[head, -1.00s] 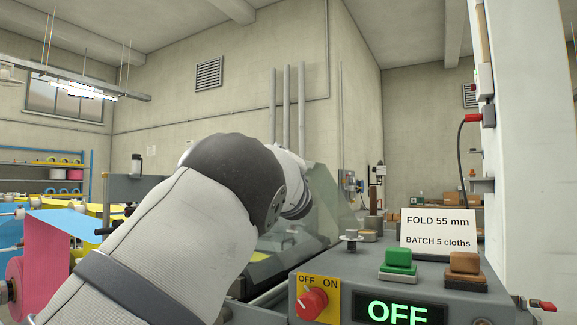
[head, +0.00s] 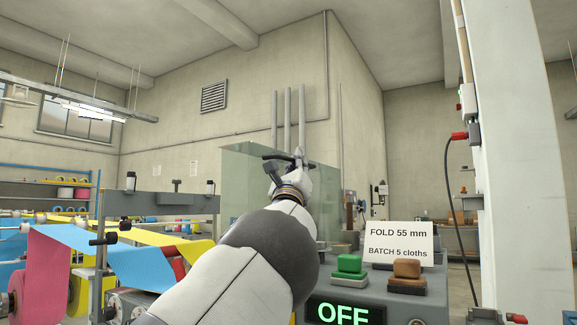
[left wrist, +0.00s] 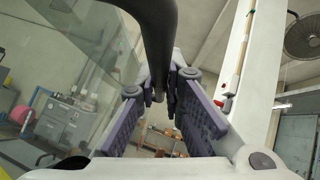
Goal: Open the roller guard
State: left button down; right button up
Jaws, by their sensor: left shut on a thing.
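The roller guard (head: 240,185) is a clear, greenish panel standing raised and nearly upright behind my left arm in the head view. Its dark handle bar (head: 272,156) is near the top edge. My left gripper (head: 286,164) is at that handle, shut on it. In the left wrist view the black handle (left wrist: 155,35) runs down between the purple-padded fingers of my left gripper (left wrist: 168,95), and the clear guard panel (left wrist: 75,60) shows at left. My arm hides part of the guard and the rollers under it. My right gripper is not in view.
The control box carries a green button (head: 347,268), a brown button (head: 407,270), a lit OFF display (head: 345,313) and a FOLD 55 mm card (head: 398,243). Coloured cloth webs (head: 60,270) run at left. A white column (head: 510,160) stands at right.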

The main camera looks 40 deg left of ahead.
pick_arm(q)
jog(key=shift+w+d+m+t+h, duration=0.15)
jog(key=shift+d+m+t+h, duration=0.25)
jog(key=shift+d+m+h, duration=0.35)
jog(key=shift+d, duration=0.1)
jog(key=c, duration=2)
grip_release()
jog(key=shift+o, duration=0.2)
jog(key=shift+f, duration=0.15)
jog(key=v, duration=1.1)
jog(key=shift+d+f, duration=0.25)
jog(key=shift+f, duration=0.05)
jog(key=shift+f, duration=0.1)
